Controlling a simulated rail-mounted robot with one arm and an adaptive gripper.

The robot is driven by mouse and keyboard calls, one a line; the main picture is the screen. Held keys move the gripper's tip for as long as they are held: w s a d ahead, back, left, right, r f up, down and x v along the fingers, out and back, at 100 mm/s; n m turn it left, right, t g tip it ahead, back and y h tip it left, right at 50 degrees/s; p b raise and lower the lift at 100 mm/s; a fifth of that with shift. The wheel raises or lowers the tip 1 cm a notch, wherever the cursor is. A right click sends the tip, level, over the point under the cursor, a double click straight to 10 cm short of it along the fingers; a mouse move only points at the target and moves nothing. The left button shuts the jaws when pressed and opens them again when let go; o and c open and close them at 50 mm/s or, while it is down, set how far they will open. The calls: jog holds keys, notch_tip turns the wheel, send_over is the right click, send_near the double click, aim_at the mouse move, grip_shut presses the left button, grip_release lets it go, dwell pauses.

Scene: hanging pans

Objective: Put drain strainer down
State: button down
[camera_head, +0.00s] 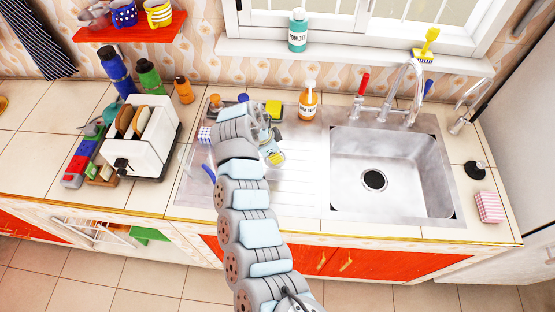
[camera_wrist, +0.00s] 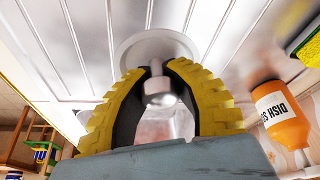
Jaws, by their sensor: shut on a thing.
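My gripper (camera_wrist: 157,72) shows its yellow ridged fingers closed around the knob of a pale metal drain strainer (camera_wrist: 160,46) in the wrist view. The strainer's round disc lies beyond the fingertips, against the ribbed drainboard (camera_wrist: 75,40); whether it touches cannot be told. In the head view my gripper (camera_head: 272,155) is over the drainboard (camera_head: 300,185), left of the sink basin (camera_head: 400,205). The strainer cannot be made out there. The dark round drain hole (camera_head: 374,180) is in the basin floor.
An orange dish soap bottle (camera_head: 308,100) and a yellow sponge (camera_head: 273,108) stand behind my gripper. The tap (camera_head: 405,95) rises behind the basin. A black plug (camera_head: 475,171) and pink sponge (camera_head: 489,207) lie right of it. A toaster (camera_head: 140,135) is left. The basin is empty.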

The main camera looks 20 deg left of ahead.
aim_at(266, 159)
jog(key=shift+w+f, duration=0.4)
jog(key=shift+f, duration=0.15)
notch_tip(266, 159, down, 3)
jog(key=shift+s+r, duration=0.1)
jog(key=shift+s, duration=0.05)
jog(key=shift+f+b, duration=0.25)
jog(key=shift+b, duration=0.1)
jog(key=c, duration=1)
grip_release()
jog(key=shift+r, duration=0.15)
jog(key=shift+d+r+p, duration=0.1)
jog(key=shift+r+p, duration=0.15)
jog(key=shift+p, duration=0.05)
jog(key=v, duration=1.1)
jog(key=shift+a+r, duration=0.25)
jog(key=shift+r, duration=0.15)
